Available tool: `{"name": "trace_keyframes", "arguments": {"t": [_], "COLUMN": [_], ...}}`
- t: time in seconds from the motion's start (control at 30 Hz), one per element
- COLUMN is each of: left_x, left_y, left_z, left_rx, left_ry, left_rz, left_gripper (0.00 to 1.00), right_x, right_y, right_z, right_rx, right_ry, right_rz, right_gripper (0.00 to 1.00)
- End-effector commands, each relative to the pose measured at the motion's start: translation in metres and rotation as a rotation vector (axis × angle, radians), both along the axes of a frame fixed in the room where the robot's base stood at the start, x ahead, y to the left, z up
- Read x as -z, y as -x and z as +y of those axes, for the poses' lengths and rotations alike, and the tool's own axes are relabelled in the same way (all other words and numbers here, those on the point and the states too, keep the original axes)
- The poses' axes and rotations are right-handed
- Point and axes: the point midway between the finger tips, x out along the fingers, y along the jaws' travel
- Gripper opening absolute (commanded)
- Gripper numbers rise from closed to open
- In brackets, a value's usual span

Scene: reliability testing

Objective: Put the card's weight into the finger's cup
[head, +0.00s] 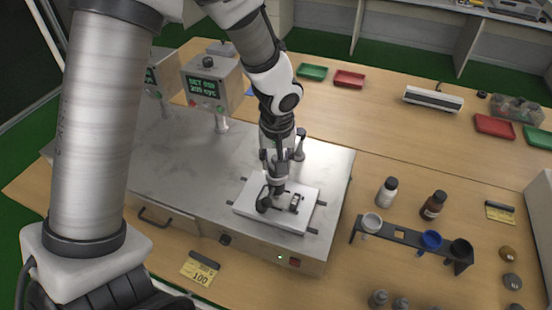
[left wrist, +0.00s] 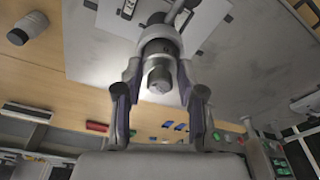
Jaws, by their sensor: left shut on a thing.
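A yellow card (head: 199,268) reading 100 lies on the table in front of the steel bench. My left gripper (head: 275,172) points down over a white plate (head: 307,217) on the bench, where the test finger stands. In the left wrist view my left gripper (left wrist: 160,92) is shut on a grey cylindrical weight (left wrist: 159,77). A wider pale round cup (left wrist: 158,34) shows right at the weight's far end. I cannot tell how deep the weight sits in it. In the head view the gripper hides most of the weight and cup. My right gripper is not in view.
A display box (head: 204,88) with green text stands at the bench's back left. A dark-topped post (head: 300,146) stands just behind the plate. A black rack (head: 402,236) with white, blue and black cups is to the right, near a white bottle (head: 387,192) and a brown bottle (head: 433,206).

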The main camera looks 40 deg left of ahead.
Motion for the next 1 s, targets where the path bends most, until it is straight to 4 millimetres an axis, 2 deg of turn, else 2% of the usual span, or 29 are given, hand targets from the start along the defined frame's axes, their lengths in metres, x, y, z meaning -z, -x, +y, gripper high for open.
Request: {"name": "trace_keyframes", "arguments": {"t": [0.5,0.87,0.9,0.97,1.0], "left_x": [0.0067,0.0054,0.0054,0.0055,0.0055], "left_y": [-0.0001,0.0000,0.0000,0.0000,0.0000], "left_z": [0.0000,0.0000,0.0000,0.0000,0.0000], "left_rx": [0.000,0.000,0.000,0.000,0.000], "left_ry": [-0.001,-0.001,-0.001,-0.001,-0.001], "left_rz": [-0.001,-0.001,-0.001,-0.001,-0.001], "left_gripper": [0.00,0.00,0.49,0.68,0.68], "right_x": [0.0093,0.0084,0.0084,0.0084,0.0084], "right_y": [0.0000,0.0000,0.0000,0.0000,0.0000], "right_z": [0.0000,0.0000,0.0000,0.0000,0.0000], "right_rx": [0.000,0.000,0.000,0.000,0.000], "right_ry": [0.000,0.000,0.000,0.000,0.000], "right_rz": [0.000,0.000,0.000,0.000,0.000], "right_gripper": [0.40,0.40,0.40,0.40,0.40]}}
